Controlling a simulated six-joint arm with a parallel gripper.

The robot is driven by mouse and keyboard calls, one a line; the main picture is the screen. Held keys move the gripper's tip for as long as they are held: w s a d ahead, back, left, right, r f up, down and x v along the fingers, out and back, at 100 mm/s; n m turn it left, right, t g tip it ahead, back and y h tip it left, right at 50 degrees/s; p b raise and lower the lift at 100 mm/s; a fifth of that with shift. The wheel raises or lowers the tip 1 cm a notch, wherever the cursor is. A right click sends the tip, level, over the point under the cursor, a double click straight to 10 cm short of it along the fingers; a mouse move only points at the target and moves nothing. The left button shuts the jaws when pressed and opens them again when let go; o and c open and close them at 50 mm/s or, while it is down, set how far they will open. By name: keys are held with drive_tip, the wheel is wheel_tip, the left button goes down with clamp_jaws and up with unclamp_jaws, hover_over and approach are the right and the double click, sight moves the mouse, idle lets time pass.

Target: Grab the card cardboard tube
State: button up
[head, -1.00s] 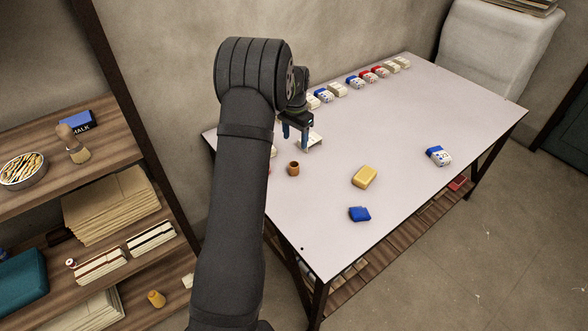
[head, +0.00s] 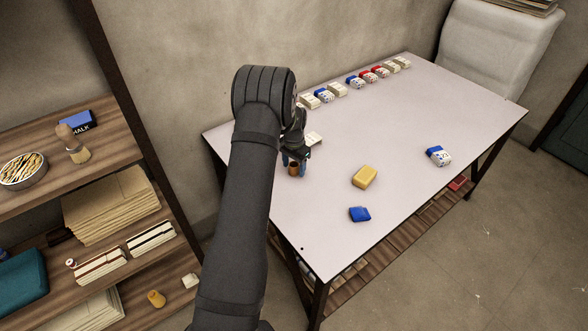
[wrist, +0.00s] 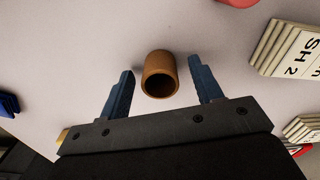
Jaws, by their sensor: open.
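The cardboard tube (head: 294,169) is a short brown hollow cylinder standing upright on the white table (head: 420,110). In the wrist view the tube (wrist: 160,68) shows its dark open end and lies between my two blue fingers, with a gap on each side. My gripper (head: 295,160) is open and low over the table, around the tube in the head view. In the wrist view my gripper (wrist: 160,80) holds nothing.
A yellow block (head: 365,176), a blue block (head: 360,214) and a blue-white pack (head: 439,156) lie to the right. Several small packs (head: 355,82) line the back edge. A white item (head: 314,139) lies just behind my gripper.

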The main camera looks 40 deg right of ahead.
drive_tip(key=c, duration=1)
drive_tip(key=shift+c, duration=0.2)
